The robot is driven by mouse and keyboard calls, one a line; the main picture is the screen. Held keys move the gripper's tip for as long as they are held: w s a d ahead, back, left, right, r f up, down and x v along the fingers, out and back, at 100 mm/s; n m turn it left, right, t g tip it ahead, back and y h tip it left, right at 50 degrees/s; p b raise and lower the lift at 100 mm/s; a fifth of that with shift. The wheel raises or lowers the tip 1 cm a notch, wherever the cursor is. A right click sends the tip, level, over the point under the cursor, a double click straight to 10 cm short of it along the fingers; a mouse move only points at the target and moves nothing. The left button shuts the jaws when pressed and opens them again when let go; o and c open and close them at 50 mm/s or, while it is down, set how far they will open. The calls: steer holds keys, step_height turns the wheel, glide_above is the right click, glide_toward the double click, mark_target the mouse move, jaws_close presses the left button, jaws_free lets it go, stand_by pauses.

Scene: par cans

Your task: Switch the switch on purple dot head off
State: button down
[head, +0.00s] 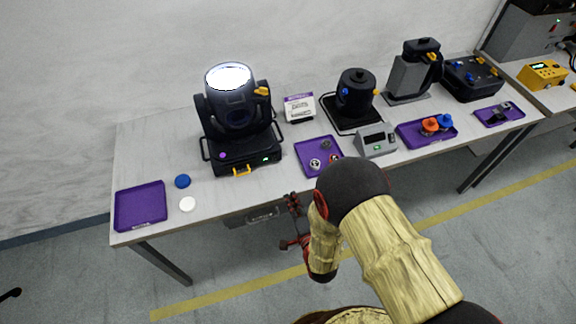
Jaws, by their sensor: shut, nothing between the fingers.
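The purple dot head (238,118) is a black moving-head lamp on the left half of the table. Its lens at the top glows white. A purple dot (222,155) marks the left front of its base, and a small green light (265,159) shows at the right front. A yellow part (242,171) sticks out at the base's front edge. I cannot tell which small part is the switch. My gripper (293,199) is shut and empty at the table's front edge, below and right of the lamp, apart from it. My arm partly hides it.
The table (150,150) also holds an empty purple tray (140,206), a blue disc (182,181), a white disc (188,204), a purple tray with small parts (306,146), a grey meter box (376,140) and other black lamps (355,95). Bare tabletop lies left of the lamp.

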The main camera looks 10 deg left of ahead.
mark_target(277, 160)
steer(key=r+m, duration=0.1)
steer(key=r+m+t, duration=0.1)
steer(key=r, duration=0.1)
steer(key=shift+w+a+y, duration=0.2)
steer(key=shift+y, duration=0.1)
steer(key=shift+w, duration=0.1)
steer(key=b+x, duration=0.2)
steer(key=x, duration=1.1)
steer(key=shift+w+a+b, duration=0.2)
steer(key=shift+w+b, duration=0.1)
steer(key=shift+w, duration=0.05)
steer(key=shift+f+b, duration=0.15)
steer(key=shift+b, duration=0.15)
